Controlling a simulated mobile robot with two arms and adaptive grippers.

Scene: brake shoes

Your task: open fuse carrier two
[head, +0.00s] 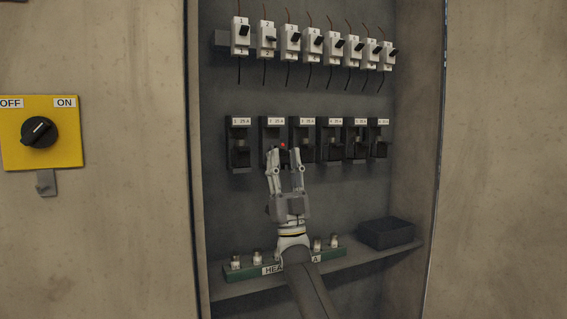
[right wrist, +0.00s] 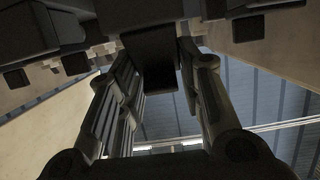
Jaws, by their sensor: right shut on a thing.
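Fuse carrier two (head: 274,132) is a black block labelled 2 in the row of carriers inside the cabinet. It sits upright against the back panel. My right gripper (head: 284,154) reaches up to its lower part, with one finger on each side. In the right wrist view, the fingers (right wrist: 160,68) flank a dark block (right wrist: 150,45) and are shut on it. My fingers hide the lower part of the carrier in the head view. I cannot tell whether it is tilted. A small red spot shows between the fingertips. My left gripper is not in view.
Fuse carrier one (head: 239,145) and fuse carrier three (head: 302,135) stand close on either side. A row of white breakers (head: 292,40) is above. Below is a shelf with a green fuse rack (head: 240,272) and a dark box (head: 386,233). A yellow switch plate (head: 65,145) is left.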

